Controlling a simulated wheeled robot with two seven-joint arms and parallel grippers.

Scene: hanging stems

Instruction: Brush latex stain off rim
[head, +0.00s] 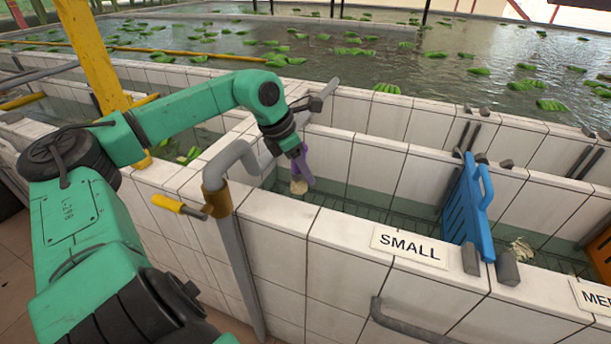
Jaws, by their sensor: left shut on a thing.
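My left gripper (297,150) is shut on a purple brush (304,168). The brush points down, with its pale bristles (299,186) at the lower end, inside the left part of the tank marked SMALL. I cannot tell whether the bristles touch the tile wall. The tiled rim (345,222) runs along the near side of this tank, in front of the brush. I cannot make out a latex stain on it; part of the rim is hidden by my arm and the pipe. My right gripper is not in view.
A grey pipe (240,160) with a yellow-handled valve (180,206) stands close to my left arm. A blue slotted gate (467,210) stands on the right of the SMALL sign (409,245). Green banana clusters (386,88) float in the water behind.

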